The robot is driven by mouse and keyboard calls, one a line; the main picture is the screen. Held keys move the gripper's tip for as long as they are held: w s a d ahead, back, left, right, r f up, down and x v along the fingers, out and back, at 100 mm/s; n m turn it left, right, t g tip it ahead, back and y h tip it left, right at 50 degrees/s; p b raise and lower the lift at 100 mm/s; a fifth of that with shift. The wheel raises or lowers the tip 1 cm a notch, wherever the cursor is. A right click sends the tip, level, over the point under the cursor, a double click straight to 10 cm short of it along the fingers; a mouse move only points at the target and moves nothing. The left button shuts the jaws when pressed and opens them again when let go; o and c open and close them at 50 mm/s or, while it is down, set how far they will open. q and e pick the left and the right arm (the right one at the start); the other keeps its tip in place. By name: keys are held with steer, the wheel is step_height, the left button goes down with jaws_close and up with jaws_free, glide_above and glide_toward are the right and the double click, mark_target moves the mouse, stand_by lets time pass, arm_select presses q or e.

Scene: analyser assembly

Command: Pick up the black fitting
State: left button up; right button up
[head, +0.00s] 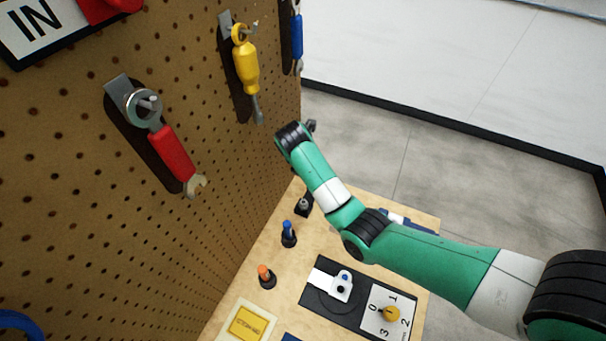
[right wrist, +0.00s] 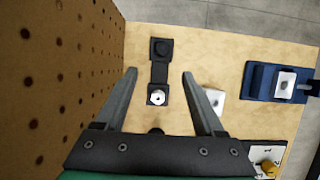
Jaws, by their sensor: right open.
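In the right wrist view, a black round fitting (right wrist: 162,48) stands on one end of a dark strip on the wooden table. A silver hex part (right wrist: 157,98) sits in a black square base at the strip's near end. My right gripper (right wrist: 159,75) is open and empty, its fingertips spread either side of the strip, with the black fitting just beyond them. In the head view only a little of my right gripper (head: 311,126) shows past the wrist, and the black base with the grey top (head: 303,205) stands below. My left gripper is not in view.
A pegboard wall (head: 140,220) with hanging tools rises close on the left. Blue (head: 288,233) and orange (head: 264,276) fittings stand along it. A numbered dial panel (head: 385,318) lies at the front; a blue fixture (right wrist: 262,85) is right of the strip.

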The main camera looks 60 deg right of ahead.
steer(key=b+x, duration=0.2)
steer(key=x, duration=0.1)
steer(key=b+x, duration=0.2)
steer(key=x, duration=0.2)
steer(key=b+x, duration=0.2)
steer(key=x, duration=0.2)
steer(key=shift+s+d+r, duration=0.15)
steer(key=shift+s+d, duration=0.1)
steer(key=shift+d+f, duration=0.25)
steer(key=shift+f, duration=0.15)
steer(key=shift+r, duration=0.1)
jaws_close()
